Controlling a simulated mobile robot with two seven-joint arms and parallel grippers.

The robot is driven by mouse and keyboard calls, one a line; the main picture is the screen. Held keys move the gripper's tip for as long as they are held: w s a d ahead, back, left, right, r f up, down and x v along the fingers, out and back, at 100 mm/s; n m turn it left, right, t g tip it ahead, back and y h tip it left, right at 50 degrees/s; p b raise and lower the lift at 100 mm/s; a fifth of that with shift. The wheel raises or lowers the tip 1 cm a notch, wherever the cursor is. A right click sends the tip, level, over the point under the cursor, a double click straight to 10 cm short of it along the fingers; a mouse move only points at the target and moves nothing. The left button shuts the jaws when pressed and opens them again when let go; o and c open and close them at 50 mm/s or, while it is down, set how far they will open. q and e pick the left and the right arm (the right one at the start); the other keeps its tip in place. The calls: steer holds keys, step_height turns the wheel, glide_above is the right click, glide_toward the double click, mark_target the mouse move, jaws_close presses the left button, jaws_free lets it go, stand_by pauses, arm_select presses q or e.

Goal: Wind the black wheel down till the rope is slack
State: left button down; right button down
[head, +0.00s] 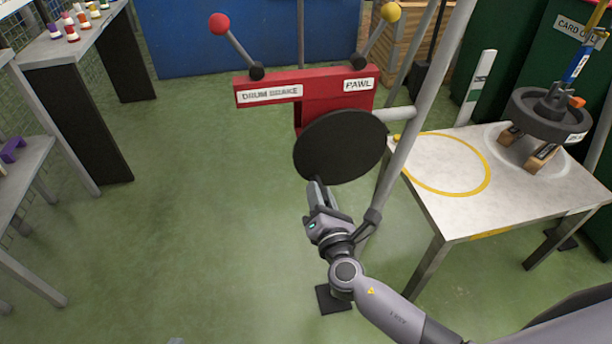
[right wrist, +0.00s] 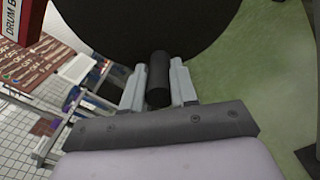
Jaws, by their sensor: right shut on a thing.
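The black wheel (head: 340,147) is a flat disc on the front of a red winch box (head: 318,92) on a grey post. My right gripper (head: 318,192) is at the wheel's lower edge. In the right wrist view, the right gripper (right wrist: 158,85) is shut on the wheel's dark round handle (right wrist: 157,75), with a finger on each side. The wheel (right wrist: 150,25) fills the top there. A yellow rope (head: 602,22) with a blue part comes down at the far right to a dark round load on wooden blocks (head: 543,156). I cannot tell its tension. My left gripper is not in view.
A red-knobbed lever (head: 219,23) labelled DRUM BRAKE and a yellow-knobbed lever (head: 390,12) labelled PAWL rise from the box. A white table (head: 440,205) with a yellow ring stands right of the post. Benches line the left. The green floor (head: 190,210) between is clear.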

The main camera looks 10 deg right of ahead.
steer(key=shift+d+f, duration=0.2)
steer(key=shift+f, duration=0.1)
steer(key=shift+d+f+n, duration=0.55)
steer(key=shift+d+n, duration=0.2)
steer(key=shift+n, duration=0.45)
steer(key=shift+s, duration=0.1)
steer(key=shift+d+f+n+p, duration=0.3)
steer(key=shift+d+n+p, duration=0.15)
steer(key=shift+d+n, duration=0.6)
steer(key=shift+a, duration=0.15)
steer(key=shift+n, duration=0.25)
steer(key=shift+d, duration=0.2)
steer(key=shift+d+f+n+p, duration=0.15)
steer(key=shift+d+n+p, duration=0.3)
steer(key=shift+d+n, duration=0.5)
